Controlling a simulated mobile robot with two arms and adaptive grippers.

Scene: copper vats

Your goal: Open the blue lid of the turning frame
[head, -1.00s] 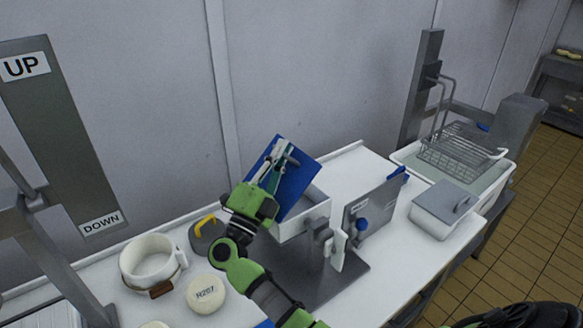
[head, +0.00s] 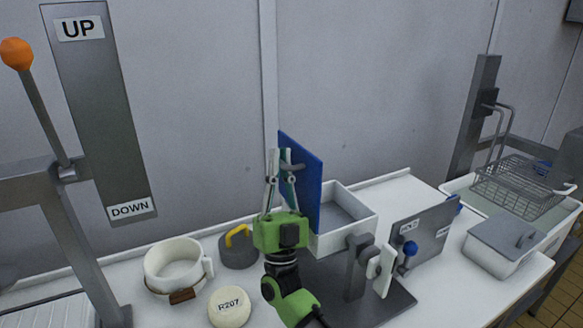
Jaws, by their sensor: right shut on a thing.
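The turning frame (head: 368,222) is a pale open-topped box on a grey stand, at the middle of the table in the head view. Its blue lid (head: 310,190) stands about upright at the box's left side, so the grey inside of the box shows. My right gripper (head: 284,160) is at the lid's left face, near its top edge, fingers pointing up. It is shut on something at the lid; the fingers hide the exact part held. My left gripper is not in view.
Left of the frame are a white round mould (head: 174,262), a cheese marked R207 (head: 229,307) and a grey weight with a yellow handle (head: 238,247). A HOLD plate (head: 422,237), a lidded box (head: 500,246) and a wire basket (head: 520,188) stand right.

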